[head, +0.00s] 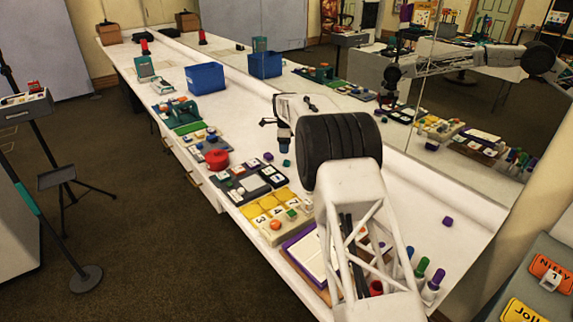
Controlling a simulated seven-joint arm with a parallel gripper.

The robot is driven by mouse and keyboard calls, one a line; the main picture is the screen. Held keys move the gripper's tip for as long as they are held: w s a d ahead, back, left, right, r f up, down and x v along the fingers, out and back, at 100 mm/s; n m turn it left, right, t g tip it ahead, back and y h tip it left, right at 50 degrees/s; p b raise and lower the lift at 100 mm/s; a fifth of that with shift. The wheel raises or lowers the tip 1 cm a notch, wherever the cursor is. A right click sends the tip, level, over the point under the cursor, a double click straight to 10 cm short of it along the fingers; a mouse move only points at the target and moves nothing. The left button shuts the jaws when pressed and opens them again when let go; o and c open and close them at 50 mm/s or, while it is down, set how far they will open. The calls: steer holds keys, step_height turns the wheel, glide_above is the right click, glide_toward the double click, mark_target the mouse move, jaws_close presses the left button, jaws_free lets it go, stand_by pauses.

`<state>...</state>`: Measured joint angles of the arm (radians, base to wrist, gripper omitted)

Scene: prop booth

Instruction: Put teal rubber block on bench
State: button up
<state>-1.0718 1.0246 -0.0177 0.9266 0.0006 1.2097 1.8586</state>
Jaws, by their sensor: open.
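A small teal block (286,162) lies on the white bench (462,222), just right of the dark tray and near the mirror. A green-teal block (291,214) sits on the yellow numbered tray; I cannot tell which of the two is rubber. My gripper (268,123) is open and appears empty.
A blue bin (206,78), a red round thing (217,159), a dark tray (252,184) and a yellow numbered tray (268,214) stand along the bench. Bottles (433,286) and a purple block (447,221) are at right. A mirror (450,110) borders the back edge.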

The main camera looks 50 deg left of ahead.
mark_target(287, 161)
steer(key=shift+f, duration=1.3)
steer(key=shift+d, duration=0.1)
steer(key=shift+w+d+f, duration=0.1)
steer(key=shift+f, duration=1.2)
steer(key=shift+d+f, duration=0.1)
steer(key=shift+f, duration=1.2)
steer(key=c, duration=1.1)
steer(key=shift+o, duration=0.2)
steer(key=shift+r, duration=0.1)
